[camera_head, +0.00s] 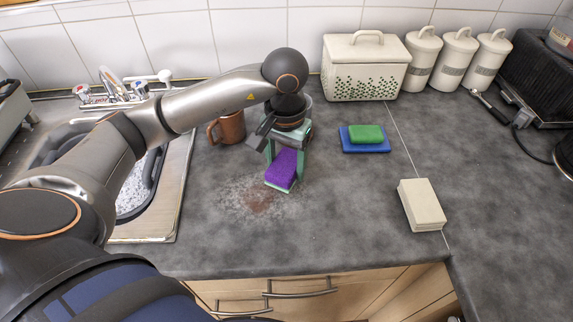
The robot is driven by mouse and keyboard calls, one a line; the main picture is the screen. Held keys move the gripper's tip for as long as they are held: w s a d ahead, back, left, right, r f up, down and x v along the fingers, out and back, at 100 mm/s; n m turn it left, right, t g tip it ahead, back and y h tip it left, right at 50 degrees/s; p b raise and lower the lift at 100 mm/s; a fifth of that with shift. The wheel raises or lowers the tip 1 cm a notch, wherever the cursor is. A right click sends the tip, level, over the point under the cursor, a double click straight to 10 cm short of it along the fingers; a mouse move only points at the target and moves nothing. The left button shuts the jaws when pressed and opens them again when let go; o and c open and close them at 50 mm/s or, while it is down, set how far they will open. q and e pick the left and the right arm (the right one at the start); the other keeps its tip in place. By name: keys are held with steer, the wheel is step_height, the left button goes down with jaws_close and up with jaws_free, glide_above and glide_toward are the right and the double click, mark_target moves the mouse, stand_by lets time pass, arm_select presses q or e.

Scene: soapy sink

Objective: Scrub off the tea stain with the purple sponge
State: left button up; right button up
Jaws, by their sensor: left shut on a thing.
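The purple sponge (282,169) is held between the fingers of my left gripper (283,172). The gripper is shut on it and points down at the grey counter. The brown tea stain (259,201) lies on the counter just in front of and to the left of the sponge. A pale, speckled patch surrounds the stain. The sponge is at or close to the counter surface; I cannot tell whether it touches. My right gripper is not in view.
A brown mug (228,128) stands behind the gripper, to its left. A green sponge (366,134) lies on a blue one (364,146) to the right. A cream block (421,205) lies farther right. The soapy sink (172,190) is at left. The front counter is clear.

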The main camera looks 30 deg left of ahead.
arm_select(q)
steer(key=shift+r+p, duration=0.85)
steer(key=shift+r, duration=1.05)
